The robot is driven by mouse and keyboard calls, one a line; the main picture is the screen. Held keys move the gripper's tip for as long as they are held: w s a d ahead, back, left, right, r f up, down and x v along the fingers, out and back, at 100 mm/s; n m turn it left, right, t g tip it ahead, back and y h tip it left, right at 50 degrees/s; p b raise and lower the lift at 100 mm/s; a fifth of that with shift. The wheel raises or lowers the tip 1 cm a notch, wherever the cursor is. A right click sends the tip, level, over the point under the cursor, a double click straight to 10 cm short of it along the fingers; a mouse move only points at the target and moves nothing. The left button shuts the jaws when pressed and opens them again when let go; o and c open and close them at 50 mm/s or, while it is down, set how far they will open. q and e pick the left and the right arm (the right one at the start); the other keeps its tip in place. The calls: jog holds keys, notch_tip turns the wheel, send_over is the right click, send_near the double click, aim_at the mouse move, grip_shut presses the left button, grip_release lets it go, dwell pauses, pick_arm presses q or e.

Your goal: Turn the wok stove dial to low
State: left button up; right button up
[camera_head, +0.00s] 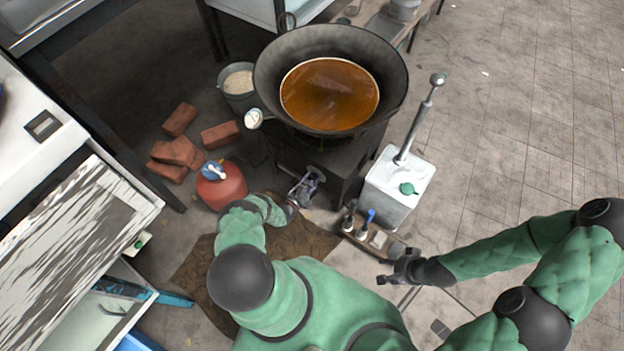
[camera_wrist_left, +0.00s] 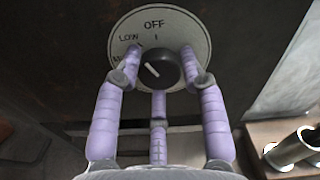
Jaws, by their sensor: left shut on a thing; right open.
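The stove dial is a black round knob (camera_wrist_left: 160,69) on a pale round plate (camera_wrist_left: 158,22) marked OFF at the top and LOW at the upper left. A short white line on the knob slants from upper left to lower right. My left gripper (camera_wrist_left: 161,60) is shut on the knob, with a purple finger on each side and one below. The left finger covers part of the plate's left markings. In the head view my left gripper (camera_head: 305,187) is at the stove front (camera_head: 335,160), and the dial is hidden. My right gripper (camera_head: 388,274) is open and empty, away from the stove.
A wok (camera_head: 277,70) of orange-brown liquid (camera_head: 328,95) sits on the stove. A red canister (camera_head: 222,187) and bricks (camera_head: 174,151) stand left. A white container (camera_head: 399,182) and a small bottle tray (camera_head: 377,238) stand right. Floor at far right is clear.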

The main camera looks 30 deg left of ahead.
pick_arm(q)
jog(key=shift+w+a+r+n, duration=0.15)
jog(key=shift+r+n, duration=0.1)
jog(key=shift+n, duration=0.55)
jog(key=shift+w+r+n, duration=0.15)
jog(key=shift+r+n, duration=0.05)
jog(key=shift+n, duration=0.6)
jog(key=shift+a+r+n, duration=0.1)
jog(key=shift+a+n, duration=0.05)
jog(key=shift+n, duration=0.15)
jog(key=o, duration=1.1)
jog(key=shift+o, duration=0.2)
jog(key=shift+f, duration=0.25)
jog(key=shift+s, duration=0.25)
jog(key=s, duration=1.1)
jog(key=shift+s+a+r, duration=0.15)
jog(key=shift+s+a, duration=0.15)
jog(key=shift+a, duration=0.05)
